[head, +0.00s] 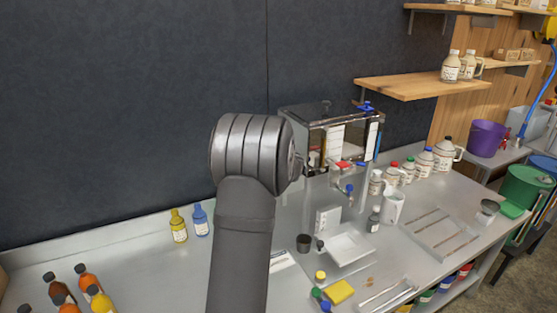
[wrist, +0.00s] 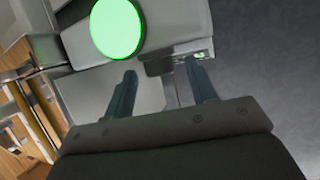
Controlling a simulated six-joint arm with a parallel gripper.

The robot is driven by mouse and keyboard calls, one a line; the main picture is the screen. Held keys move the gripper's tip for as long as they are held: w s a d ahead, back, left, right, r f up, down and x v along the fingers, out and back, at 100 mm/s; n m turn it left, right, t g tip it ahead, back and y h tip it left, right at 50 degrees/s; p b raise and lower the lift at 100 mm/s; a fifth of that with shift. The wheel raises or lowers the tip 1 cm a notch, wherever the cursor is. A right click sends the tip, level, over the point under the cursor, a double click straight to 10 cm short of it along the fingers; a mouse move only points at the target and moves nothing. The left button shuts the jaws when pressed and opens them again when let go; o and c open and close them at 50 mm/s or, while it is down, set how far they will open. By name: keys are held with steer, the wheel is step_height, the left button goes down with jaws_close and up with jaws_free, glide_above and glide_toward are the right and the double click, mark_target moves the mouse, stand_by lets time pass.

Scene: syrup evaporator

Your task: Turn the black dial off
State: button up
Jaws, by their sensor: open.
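My gripper (wrist: 162,82) is open in the wrist view, its two fingers apart. A dark, blocky piece (wrist: 156,66) shows just beyond and between the fingertips, on the lower edge of a grey housing (wrist: 185,25). It may be the black dial, but I cannot tell its setting or whether a finger touches it. A bright green round disc (wrist: 117,28) is on the housing, above the left finger. In the head view a steel evaporator tank (head: 312,127) stands behind and right of my arm. My gripper and the dial are hidden there.
Yellow and blue bottles (head: 179,226) stand left of my arm. Several jugs (head: 425,163) line the wall at right. Wooden shelves (head: 420,88) hang above.

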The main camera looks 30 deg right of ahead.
steer(key=shift+c, duration=0.2)
steer(key=c, duration=0.9)
steer(key=shift+d+n+t+y, duration=0.25)
steer(key=shift+n+t+y, duration=0.05)
steer(key=shift+n+y, duration=0.35)
steer(key=shift+d+n+y, duration=0.15)
steer(key=shift+n+y, duration=0.9)
steer(key=shift+y, duration=0.25)
steer(key=shift+d+n+y, duration=0.15)
steer(key=shift+n+y, duration=0.85)
steer(key=shift+y, duration=0.25)
steer(key=o, duration=0.9)
steer(key=shift+o, duration=0.2)
steer(key=v, duration=1.7)
steer(key=shift+s+r, duration=0.15)
steer(key=shift+s, duration=0.05)
